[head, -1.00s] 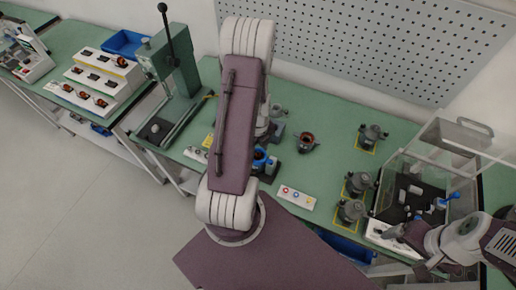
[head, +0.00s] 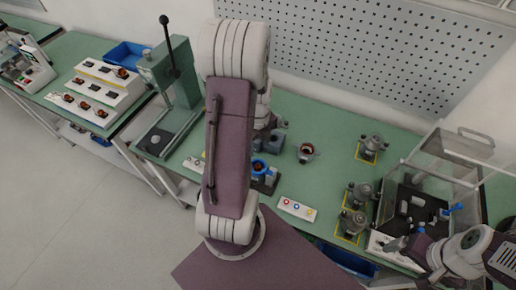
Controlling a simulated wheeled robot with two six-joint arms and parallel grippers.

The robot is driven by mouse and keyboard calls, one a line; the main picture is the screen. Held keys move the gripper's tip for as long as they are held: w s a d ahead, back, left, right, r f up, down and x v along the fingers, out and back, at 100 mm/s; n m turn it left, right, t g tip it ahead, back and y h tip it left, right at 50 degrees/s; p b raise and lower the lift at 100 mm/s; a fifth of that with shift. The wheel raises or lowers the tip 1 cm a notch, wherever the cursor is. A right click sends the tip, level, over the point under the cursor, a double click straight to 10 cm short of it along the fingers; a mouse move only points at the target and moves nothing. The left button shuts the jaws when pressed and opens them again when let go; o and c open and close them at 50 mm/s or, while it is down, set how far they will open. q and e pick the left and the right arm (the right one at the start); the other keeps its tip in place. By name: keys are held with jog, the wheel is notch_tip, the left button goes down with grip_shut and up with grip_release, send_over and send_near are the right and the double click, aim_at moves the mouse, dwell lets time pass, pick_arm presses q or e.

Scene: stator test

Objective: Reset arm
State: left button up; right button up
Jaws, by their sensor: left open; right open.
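My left arm stands upright in the middle of the head view, over the green bench (head: 335,145). Its gripper (head: 272,137) is low behind the arm, partly hidden by it, and no held object shows. My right arm comes in at the lower right. Its gripper (head: 402,243) points left at the front edge of the clear-walled test box (head: 440,165), and nothing shows in it. A blue-ringed stator holder (head: 262,171) is just right of my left forearm. A dark cup-shaped part with a copper-coloured inside (head: 306,152) stands on the bench beyond it.
Several grey motor housings (head: 371,147) stand on yellow-marked spots. A white button panel (head: 297,208) lies near the front edge. A green lever press (head: 172,75) stands left of my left arm. Further left are white part racks (head: 105,88) and a blue bin (head: 128,54). A pegboard (head: 380,55) closes the back.

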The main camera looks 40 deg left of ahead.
dwell(0.7)
pick_arm(q)
jog(key=w+d+m+t+b, duration=0.1)
jog(key=w+d+m+b, duration=0.25)
jog(key=d, duration=0.55)
jog(key=s+d+n, duration=0.3)
jog(key=n, duration=0.9)
jog(key=s+d+n+b, duration=0.1)
jog(key=s+d+n, duration=0.2)
jog(key=n, duration=0.9)
jog(key=shift+d+f, duration=0.2)
jog(key=shift+d, duration=0.55)
